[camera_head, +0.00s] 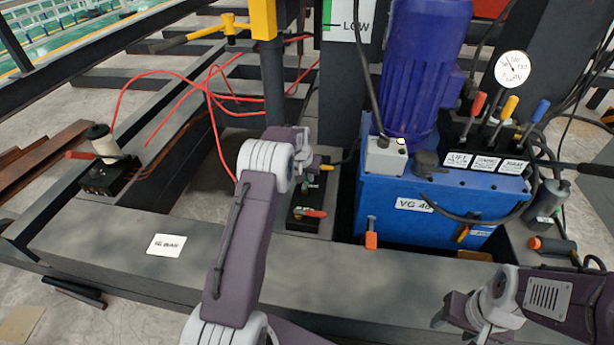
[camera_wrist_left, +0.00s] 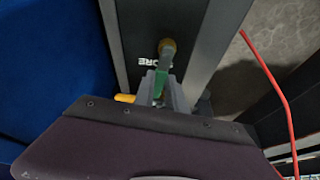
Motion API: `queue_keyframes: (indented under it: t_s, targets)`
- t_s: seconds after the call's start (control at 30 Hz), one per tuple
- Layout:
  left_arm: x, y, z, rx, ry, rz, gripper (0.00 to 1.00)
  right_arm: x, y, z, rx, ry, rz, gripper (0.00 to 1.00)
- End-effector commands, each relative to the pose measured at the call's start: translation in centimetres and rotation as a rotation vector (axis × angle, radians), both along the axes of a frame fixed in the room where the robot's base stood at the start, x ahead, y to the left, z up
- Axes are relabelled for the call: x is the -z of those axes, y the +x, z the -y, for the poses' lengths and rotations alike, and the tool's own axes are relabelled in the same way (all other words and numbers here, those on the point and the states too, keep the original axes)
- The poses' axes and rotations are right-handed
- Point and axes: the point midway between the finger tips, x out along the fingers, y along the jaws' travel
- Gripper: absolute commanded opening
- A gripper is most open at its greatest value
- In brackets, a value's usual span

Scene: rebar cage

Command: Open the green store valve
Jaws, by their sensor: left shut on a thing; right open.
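The green store valve handle (camera_wrist_left: 160,84) shows in the left wrist view, with a brown rounded tip (camera_wrist_left: 167,47) beside the partly hidden label "ORE" on a dark block. My left gripper (camera_wrist_left: 162,92) is shut on the green handle, one grey finger on each side. In the head view my left gripper (camera_head: 308,172) is at the small dark valve block (camera_head: 299,222), left of the blue power unit, and my wrist hides much of the green valve. My right gripper (camera_head: 456,314) is open and empty at the lower right, apart from the valves.
The blue power unit (camera_head: 390,205) stands right of the valve block. A red-handled valve (camera_head: 311,212) and a yellow handle (camera_head: 327,168) are close to my left gripper. Red hoses (camera_head: 208,92) run behind my arm. The front beam (camera_head: 370,282) is mostly bare.

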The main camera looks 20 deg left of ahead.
Motion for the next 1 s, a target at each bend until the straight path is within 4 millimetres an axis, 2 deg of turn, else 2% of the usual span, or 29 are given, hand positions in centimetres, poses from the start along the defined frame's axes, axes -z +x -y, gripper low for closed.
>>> queue_keyframes:
  t_s: [0.7, 0.9, 1.0]
  targets:
    - [0.0, 0.0, 0.0, -0.001, 0.0, 0.0, 0.0, 0.0, 0.0, 0.0, 0.0, 0.0, 0.0, 0.53]
    - [-0.6, -0.1, -0.3, -0.097, 0.001, -0.004, 0.0, -2.6, 0.0, 0.0, 0.0, 0.0, 0.0, 0.53]
    - [-0.3, -0.1, -0.4, -0.134, 0.001, -0.002, 0.0, -2.9, 0.0, 0.0, 0.0, 0.0, 0.0, 0.53]
